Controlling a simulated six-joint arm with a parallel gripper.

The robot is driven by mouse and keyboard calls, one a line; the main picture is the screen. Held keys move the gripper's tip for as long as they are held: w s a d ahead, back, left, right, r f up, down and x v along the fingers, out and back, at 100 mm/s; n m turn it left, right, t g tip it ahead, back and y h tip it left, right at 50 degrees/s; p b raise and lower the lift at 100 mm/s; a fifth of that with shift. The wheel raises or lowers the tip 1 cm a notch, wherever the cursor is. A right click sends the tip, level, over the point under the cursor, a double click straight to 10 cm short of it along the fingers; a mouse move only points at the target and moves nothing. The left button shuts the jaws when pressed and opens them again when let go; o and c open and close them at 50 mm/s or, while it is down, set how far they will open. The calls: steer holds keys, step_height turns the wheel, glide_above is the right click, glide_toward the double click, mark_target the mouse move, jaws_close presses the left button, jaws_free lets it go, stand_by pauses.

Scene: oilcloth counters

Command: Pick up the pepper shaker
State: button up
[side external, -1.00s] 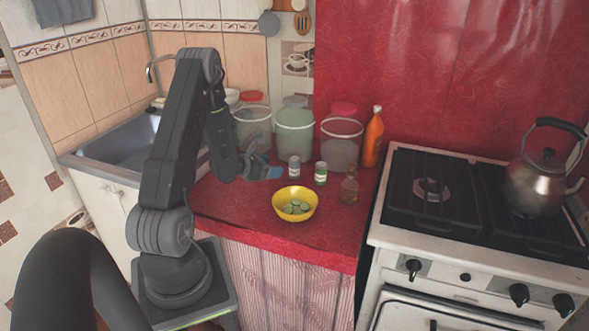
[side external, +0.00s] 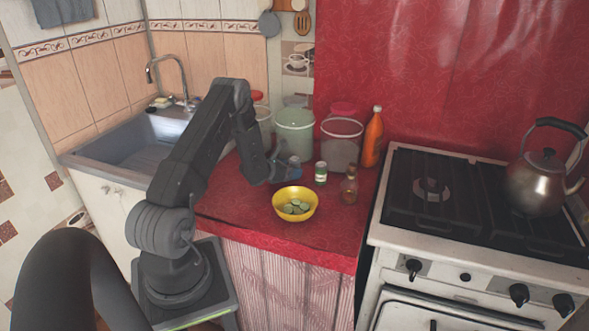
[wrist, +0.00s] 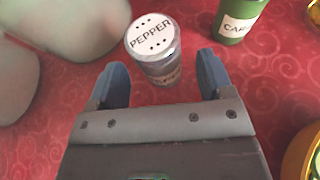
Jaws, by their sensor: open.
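The pepper shaker (wrist: 153,42) shows in the wrist view with a white lid lettered PEPPER and a clear and grey body. It stands upright on the red oilcloth. My gripper (wrist: 162,82) is open, with its two blue fingers apart and the shaker's lower body near the gap between their tips. The shaker appears slightly closer to the left finger. In the side external view, my gripper (side external: 291,173) is at the shaker's spot and covers most of it. I cannot tell whether a finger touches it.
A green jar with a CAP label (wrist: 237,20) stands right of the shaker. A yellow bowl of cucumber slices (side external: 295,217) is in front, and a small brown bottle (side external: 349,187) is at right. Large lidded containers (side external: 340,152) and an orange bottle (side external: 373,138) stand behind.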

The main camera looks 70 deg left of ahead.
steer(key=shift+x, duration=1)
steer(key=c, duration=1)
